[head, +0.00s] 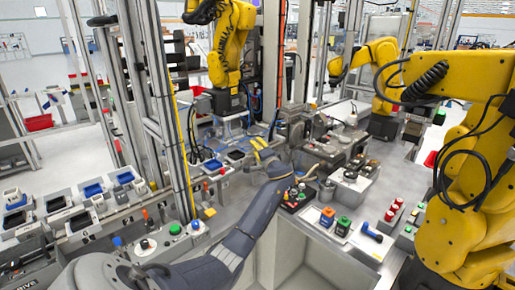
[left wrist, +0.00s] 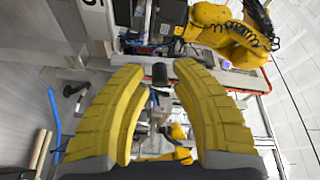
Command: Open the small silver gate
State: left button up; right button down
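My left gripper (head: 262,148) reaches over the middle of the grey work surface in the head view, with its yellow fingers pointing away from me. In the left wrist view the same gripper (left wrist: 158,70) is open, with a wide gap between its curved fingers. A short dark cylinder (left wrist: 160,74) shows between the fingertips, with grey metal parts behind and below it; I cannot tell its distance. No gate can be picked out for sure in either view. My right gripper is not in view.
Yellow robot arms stand at the back (head: 232,45) and at the right (head: 470,190). A metal post (head: 172,110) rises left of my left arm. A black tray of knobs (head: 297,197), an orange-topped block (head: 327,216) and a green-topped block (head: 343,226) sit right of my forearm.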

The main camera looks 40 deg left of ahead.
pick_arm(q)
jog(key=v, duration=1.2)
dwell(0.3)
